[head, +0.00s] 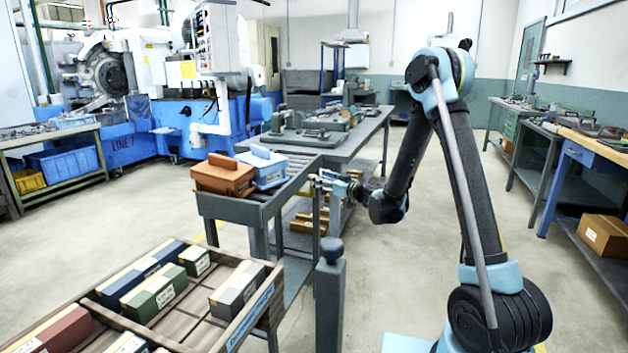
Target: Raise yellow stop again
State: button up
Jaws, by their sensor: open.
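My gripper (318,181) is at the right end of the grey roller conveyor (262,207), pointing left. Its fingers are small in this view and look apart, with nothing seen between them. A small yellowish patch (305,190) shows at the conveyor's end beside the fingers. I cannot tell whether it is the yellow stop, whether it is raised, or whether the gripper touches it. The orange-brown box (222,180) and the light-blue box (264,171), each with a handle on top, sit on the conveyor to the left of my gripper.
A wooden tray (252,318) of dark, green and red blocks stands at front left. A grey post (330,295) rises between it and my arm. A grey workbench (345,140) with metal parts lies behind the conveyor. Open floor extends right toward benches and a cardboard box (603,236).

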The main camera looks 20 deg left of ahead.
jog(key=shift+x, duration=1.75)
jog(key=shift+c, duration=0.6)
